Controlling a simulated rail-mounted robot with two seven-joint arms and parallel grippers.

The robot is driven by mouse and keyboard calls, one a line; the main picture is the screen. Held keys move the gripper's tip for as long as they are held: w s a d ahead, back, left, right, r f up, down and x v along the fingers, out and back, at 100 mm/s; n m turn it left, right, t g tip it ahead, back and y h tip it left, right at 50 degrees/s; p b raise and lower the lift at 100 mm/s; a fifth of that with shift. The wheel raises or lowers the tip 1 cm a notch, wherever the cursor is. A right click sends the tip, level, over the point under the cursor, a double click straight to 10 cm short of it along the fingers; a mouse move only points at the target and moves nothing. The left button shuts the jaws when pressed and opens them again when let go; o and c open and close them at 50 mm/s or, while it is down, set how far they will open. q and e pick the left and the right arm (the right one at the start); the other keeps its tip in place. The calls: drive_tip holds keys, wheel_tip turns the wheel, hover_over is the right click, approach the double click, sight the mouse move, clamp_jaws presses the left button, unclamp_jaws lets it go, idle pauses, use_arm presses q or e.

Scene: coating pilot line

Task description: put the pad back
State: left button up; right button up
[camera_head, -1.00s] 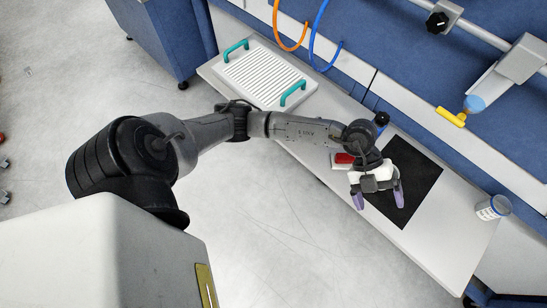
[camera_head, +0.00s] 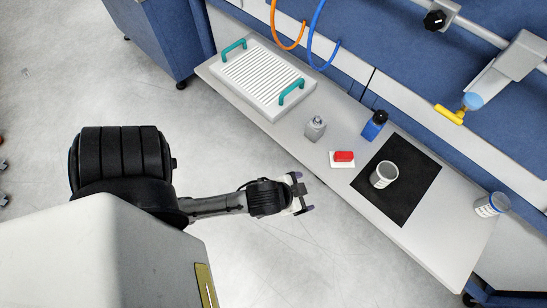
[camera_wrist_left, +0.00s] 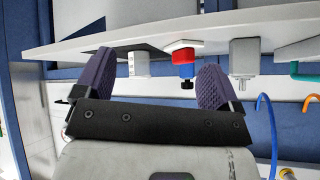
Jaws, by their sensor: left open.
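A small red block (camera_head: 344,156), which looks like the pad, sits on a flat white base (camera_head: 336,164) on the bench, left of the black mat (camera_head: 420,182). The red block also shows in the left wrist view (camera_wrist_left: 184,56), in front of the blue bottle. My left gripper (camera_head: 303,192) is open and empty, off the bench's front edge, left of and nearer than the red block. Its two purple fingers are spread apart in the left wrist view (camera_wrist_left: 155,85). My right gripper is not in view.
A white cup (camera_head: 384,174) stands on the mat. A grey bottle (camera_head: 316,128), a blue bottle (camera_head: 374,126) and a white ribbed tray (camera_head: 258,78) with teal handles stand along the bench. A white jar (camera_head: 492,205) stands at the right end.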

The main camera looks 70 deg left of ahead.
use_arm(q)
drive_tip(key=s+f+g, duration=0.1)
drive_tip(key=s+g, duration=0.1)
drive_tip(key=s, duration=0.2)
drive_tip(key=s+d+f+m+g+h, duration=0.1)
drive_tip(key=s+f+g, duration=0.1)
drive_tip(key=s, duration=0.3)
drive_tip(key=shift+s+d+g+h, duration=0.3)
drive_tip(key=shift+g, duration=0.2)
